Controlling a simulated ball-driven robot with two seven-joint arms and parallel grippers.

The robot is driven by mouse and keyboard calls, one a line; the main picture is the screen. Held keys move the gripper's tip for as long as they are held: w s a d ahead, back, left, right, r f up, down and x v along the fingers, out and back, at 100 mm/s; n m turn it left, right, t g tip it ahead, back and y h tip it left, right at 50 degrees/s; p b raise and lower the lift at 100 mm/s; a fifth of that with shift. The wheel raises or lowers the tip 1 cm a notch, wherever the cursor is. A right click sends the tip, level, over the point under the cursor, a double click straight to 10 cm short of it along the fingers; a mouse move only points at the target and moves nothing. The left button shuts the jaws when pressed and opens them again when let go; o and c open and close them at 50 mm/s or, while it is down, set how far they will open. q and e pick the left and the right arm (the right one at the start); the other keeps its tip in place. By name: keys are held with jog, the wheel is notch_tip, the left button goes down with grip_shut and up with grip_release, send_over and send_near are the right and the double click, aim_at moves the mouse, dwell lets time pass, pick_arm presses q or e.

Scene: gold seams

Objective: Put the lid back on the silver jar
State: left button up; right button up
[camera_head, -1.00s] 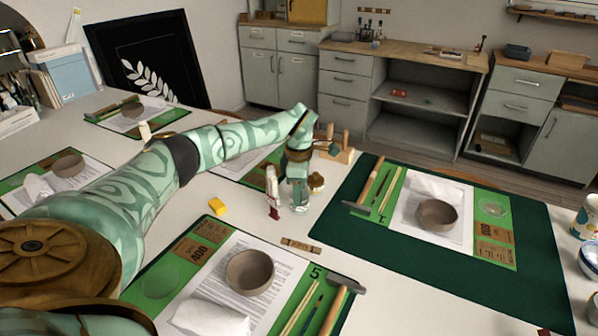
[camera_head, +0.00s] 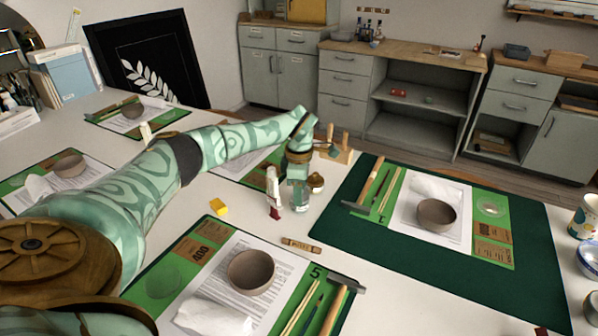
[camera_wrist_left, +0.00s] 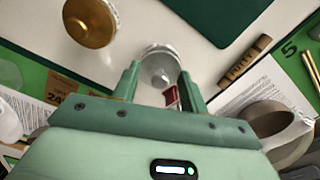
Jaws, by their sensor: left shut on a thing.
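The silver jar (camera_head: 300,202) looks glassy and stands upright on the white table, left of the green mat. My left gripper (camera_head: 298,180) is just above it, pointing down. In the left wrist view the gripper's fingers (camera_wrist_left: 160,82) close around a grey, shiny round piece (camera_wrist_left: 161,72), which looks like the silver lid. A pale rim shows behind it. Whether lid and jar touch, I cannot tell. My right gripper is not in view.
A gold-topped jar (camera_head: 316,183) stands close behind and right. A white and red bottle (camera_head: 273,192) stands close on the left. A wooden block with tools (camera_head: 340,152) is behind.

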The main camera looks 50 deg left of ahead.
pick_arm(q)
jog(key=o, duration=1.5)
jog(key=shift+r+p, duration=2.55)
jog(key=shift+r, duration=1)
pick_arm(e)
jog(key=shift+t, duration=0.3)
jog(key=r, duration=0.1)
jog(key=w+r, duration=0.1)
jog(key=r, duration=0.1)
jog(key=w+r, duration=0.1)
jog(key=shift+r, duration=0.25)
pick_arm(q)
jog(key=shift+f, duration=0.1)
grip_shut()
